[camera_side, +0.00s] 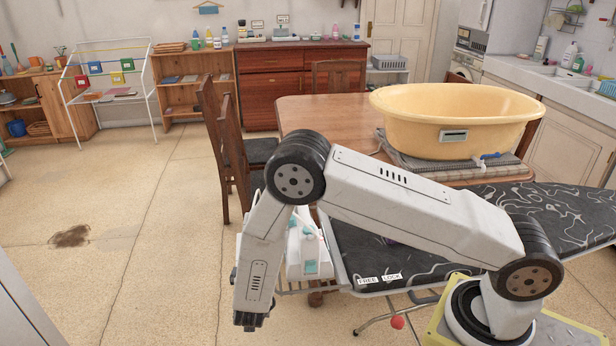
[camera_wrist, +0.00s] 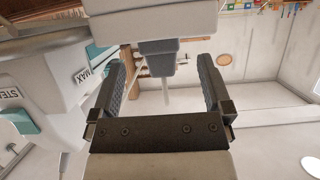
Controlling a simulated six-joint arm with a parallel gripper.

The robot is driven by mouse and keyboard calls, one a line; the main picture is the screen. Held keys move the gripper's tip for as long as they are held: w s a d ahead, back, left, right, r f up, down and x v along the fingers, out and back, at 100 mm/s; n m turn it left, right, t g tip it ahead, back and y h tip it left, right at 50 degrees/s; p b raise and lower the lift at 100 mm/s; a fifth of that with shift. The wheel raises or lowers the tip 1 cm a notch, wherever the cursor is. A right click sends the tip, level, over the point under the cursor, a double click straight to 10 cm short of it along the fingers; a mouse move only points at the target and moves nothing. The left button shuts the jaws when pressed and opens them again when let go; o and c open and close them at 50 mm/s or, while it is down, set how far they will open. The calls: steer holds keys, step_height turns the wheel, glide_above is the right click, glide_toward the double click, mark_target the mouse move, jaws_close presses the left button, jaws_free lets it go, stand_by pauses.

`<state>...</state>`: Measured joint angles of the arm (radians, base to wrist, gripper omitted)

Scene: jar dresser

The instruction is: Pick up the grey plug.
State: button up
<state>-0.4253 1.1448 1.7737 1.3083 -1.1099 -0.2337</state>
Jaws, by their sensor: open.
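In the wrist view a dark grey block (camera_wrist: 158,48), which looks like the grey plug, shows between and beyond the two fingers of my gripper (camera_wrist: 157,75). A thin pale cord or pin runs down from it. The fingers are wide apart, with a gap on each side of the block, and no contact shows. In the side view my gripper (camera_side: 250,322) points down at the lower left, beside the ironing board's end. I cannot make out the plug in that view.
A white iron (camera_side: 305,255) with teal parts sits at the left end of the ironing board (camera_side: 375,250), close to my gripper. A yellow tub (camera_side: 455,105) stands on the wooden table (camera_side: 310,112). The floor (camera_side: 150,250) to the left is open.

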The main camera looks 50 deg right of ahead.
steer(key=shift+x, duration=1.65)
steer(key=c, duration=1.3)
steer(key=shift+r, duration=0.1)
steer(key=shift+c, duration=0.2)
steer(key=shift+r, duration=4.85)
